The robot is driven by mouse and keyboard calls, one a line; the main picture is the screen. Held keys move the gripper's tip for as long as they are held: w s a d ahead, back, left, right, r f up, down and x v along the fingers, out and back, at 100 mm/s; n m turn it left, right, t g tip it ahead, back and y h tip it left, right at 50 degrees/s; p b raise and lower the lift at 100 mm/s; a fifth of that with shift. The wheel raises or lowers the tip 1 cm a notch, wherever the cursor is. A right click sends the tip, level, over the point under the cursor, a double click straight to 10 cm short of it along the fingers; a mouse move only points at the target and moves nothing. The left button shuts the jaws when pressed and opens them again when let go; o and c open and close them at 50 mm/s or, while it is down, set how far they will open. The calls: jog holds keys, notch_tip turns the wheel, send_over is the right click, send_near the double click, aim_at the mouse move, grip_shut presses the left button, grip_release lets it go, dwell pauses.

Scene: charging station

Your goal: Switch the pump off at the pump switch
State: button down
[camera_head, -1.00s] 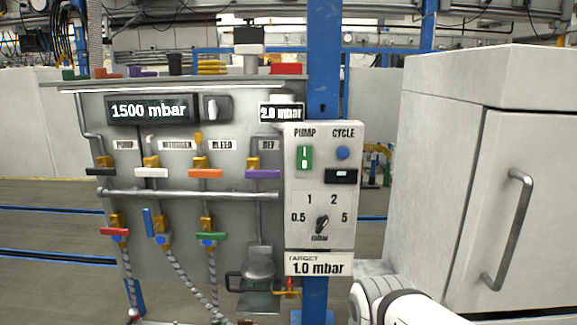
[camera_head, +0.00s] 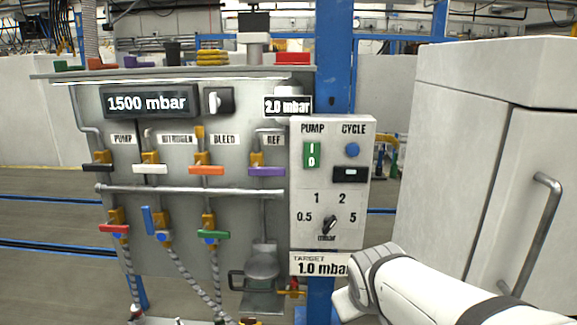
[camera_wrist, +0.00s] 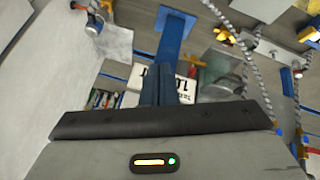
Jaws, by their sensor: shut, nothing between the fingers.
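The pump switch (camera_head: 312,154) is a green rocker marked I and 0, under the word PUMP on a light grey control box (camera_head: 299,185). Which side is pressed in is too small to tell. In the wrist view, my gripper (camera_wrist: 159,70) has its dark fingers together and empty. Beyond it are a blue post (camera_wrist: 174,38) and part of the white target label, tilted. The pump switch cannot be made out there. In the head view my white arm comes in from the lower right, below and right of the control box; the gripper's fingers do not show.
The box also has a blue cycle button (camera_head: 352,150), a black counter and a selector knob (camera_head: 328,224). A pressure display (camera_head: 150,102) reads 1500 mbar. Coloured valve handles and hoses fill the panel to the left. A large white cabinet (camera_head: 455,150) stands close on the right.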

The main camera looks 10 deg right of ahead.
jog(key=w+d+r+n+t+p, duration=0.2)
jog(key=w+d+r+n+t, duration=0.15)
jog(key=w+r, duration=0.3)
jog(key=w+d+r+n+t+p, duration=0.2)
jog(key=w+d+r+n+t, duration=0.1)
jog(key=w+r+n+t, duration=0.25)
jog(key=a+r+n+g+y+p, duration=0.1)
jog(key=a+r+n+y+p, duration=0.2)
jog(key=n+y, duration=0.8)
notch_tip(320, 180, up, 4)
jog(key=shift+a+r+n+y, duration=0.2)
jog(key=shift+a+n+y, duration=0.1)
jog(key=shift+a+n, duration=0.7)
jog(key=shift+w+a, duration=0.15)
jog(key=p, duration=0.4)
send_near(305, 167)
jog(key=s+a+x, duration=0.1)
jog(key=x, duration=0.4)
jog(key=shift+w+d, duration=0.25)
jog(key=shift+w, duration=0.6)
